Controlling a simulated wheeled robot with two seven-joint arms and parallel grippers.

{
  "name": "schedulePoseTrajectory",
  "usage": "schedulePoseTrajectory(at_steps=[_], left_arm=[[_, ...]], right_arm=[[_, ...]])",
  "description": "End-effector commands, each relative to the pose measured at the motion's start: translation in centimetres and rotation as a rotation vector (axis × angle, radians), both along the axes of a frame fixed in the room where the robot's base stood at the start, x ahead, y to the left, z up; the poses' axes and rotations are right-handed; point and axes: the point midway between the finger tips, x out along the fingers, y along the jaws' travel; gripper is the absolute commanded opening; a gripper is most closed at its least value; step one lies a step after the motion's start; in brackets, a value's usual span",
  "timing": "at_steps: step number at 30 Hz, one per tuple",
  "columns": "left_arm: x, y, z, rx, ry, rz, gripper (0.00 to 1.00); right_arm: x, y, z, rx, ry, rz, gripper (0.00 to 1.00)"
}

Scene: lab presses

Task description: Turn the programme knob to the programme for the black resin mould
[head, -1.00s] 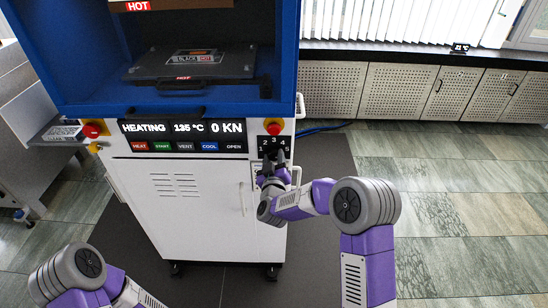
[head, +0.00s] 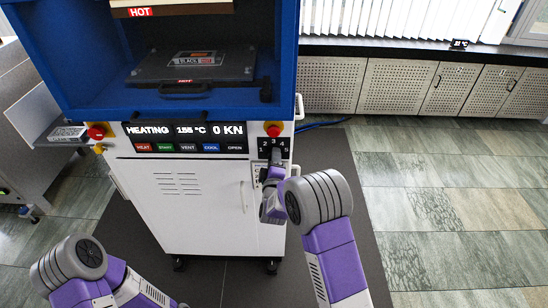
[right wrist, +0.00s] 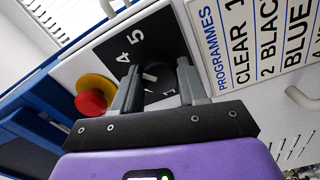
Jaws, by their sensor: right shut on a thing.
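The black programme knob (right wrist: 160,79) shows a white mark in the right wrist view. It sits between the fingers of my right gripper (right wrist: 157,88), which is shut on it. The dial plate (right wrist: 120,45) shows 4 and 5; other numbers are partly covered, and I cannot tell which number the mark meets. The programme chart (right wrist: 262,40) reads "CLEAR 1" and "2 BLAC", with blue below. In the head view my right gripper (head: 272,172) covers most of the knob. The black mould (head: 195,66) lies in the blue press. My left gripper is out of view.
A red stop button (right wrist: 90,101) on a yellow base sits close beside the dial. The display (head: 185,130) reads HEATING, 155 °C, 0 KN, above a row of labelled buttons (head: 190,148). A second red knob (head: 97,131) is at the panel's left. Floor at right is clear.

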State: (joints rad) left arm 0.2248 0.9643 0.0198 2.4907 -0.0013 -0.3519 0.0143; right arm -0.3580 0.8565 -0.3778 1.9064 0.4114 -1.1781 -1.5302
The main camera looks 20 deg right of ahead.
Motion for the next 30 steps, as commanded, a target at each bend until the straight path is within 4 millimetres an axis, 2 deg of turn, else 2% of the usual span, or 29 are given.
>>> schedulePoseTrajectory(at_steps=[9, 23, 24, 28, 30], left_arm=[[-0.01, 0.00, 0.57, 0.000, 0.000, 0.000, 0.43], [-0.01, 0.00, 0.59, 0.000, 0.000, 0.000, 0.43], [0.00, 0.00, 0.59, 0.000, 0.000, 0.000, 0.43], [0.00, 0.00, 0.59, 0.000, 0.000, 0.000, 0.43], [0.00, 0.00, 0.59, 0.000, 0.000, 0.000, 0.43]], right_arm=[[0.00, -0.03, 0.04, -0.090, 0.025, -0.001, 0.12], [-0.01, -0.10, 0.00, -0.099, 0.028, -0.002, 0.12], [-0.01, -0.10, 0.00, -0.099, 0.028, -0.002, 0.45], [0.00, -0.08, 0.01, -0.099, 0.028, -0.002, 0.65], [-0.01, -0.07, 0.01, -0.099, 0.028, -0.002, 0.67]])
